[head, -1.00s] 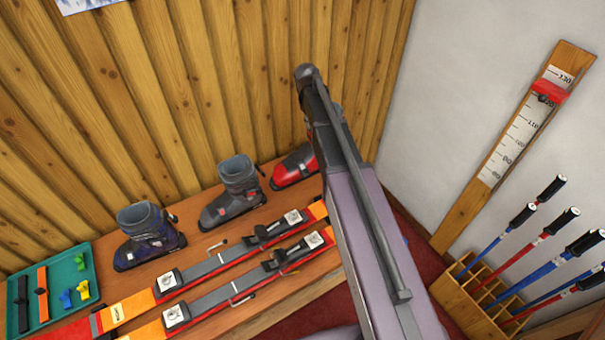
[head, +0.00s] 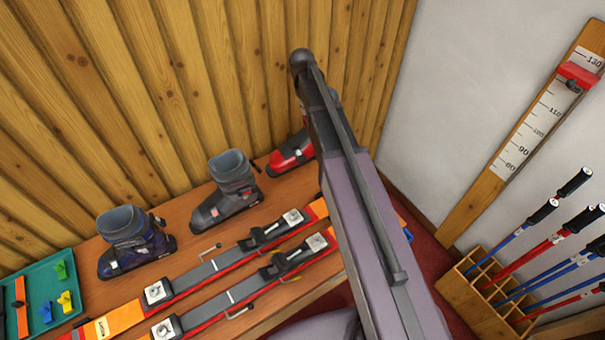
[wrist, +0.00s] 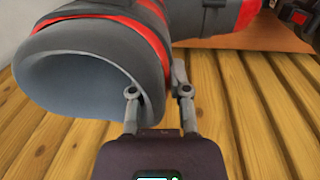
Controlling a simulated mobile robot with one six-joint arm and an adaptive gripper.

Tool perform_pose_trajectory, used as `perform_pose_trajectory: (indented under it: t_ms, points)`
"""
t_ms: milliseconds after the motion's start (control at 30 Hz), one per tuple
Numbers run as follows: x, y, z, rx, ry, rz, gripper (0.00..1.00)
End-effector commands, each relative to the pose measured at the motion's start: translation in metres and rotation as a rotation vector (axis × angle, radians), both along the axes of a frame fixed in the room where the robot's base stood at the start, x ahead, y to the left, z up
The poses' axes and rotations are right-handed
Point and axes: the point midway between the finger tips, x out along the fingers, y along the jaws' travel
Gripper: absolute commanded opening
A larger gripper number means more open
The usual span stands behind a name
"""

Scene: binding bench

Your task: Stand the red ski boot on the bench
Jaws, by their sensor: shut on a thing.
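The red ski boot (head: 291,153) is at the right end of the wooden bench (head: 190,230) in the head view, toe toward the lower left. My arm hides its upper part; I cannot tell whether its sole touches the bench. In the wrist view, the grey cuff (wrist: 100,55) with red bands fills the upper left, its hollow opening facing the camera. My gripper (wrist: 158,82) is shut on the cuff's wall, one finger inside the opening and one outside. My gripper is hidden in the head view.
A grey boot (head: 226,190) and a blue-purple boot (head: 132,241) stand left of the red one. Skis (head: 235,268) lie along the bench front. A green tray (head: 45,291) is at the left. A pole rack (head: 480,300) and measuring board (head: 530,140) are at the right.

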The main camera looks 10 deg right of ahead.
Motion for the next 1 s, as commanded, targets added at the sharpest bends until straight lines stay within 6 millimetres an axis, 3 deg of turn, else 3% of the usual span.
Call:
perform_pose_trajectory:
  t_ms: [767,1000]
  points:
    - [-0.0007,0.0023,0.0007,-0.029,-0.013,0.003,0.0]
    - [-0.0007,0.0025,-0.0072,-0.029,-0.013,0.003,0.0]
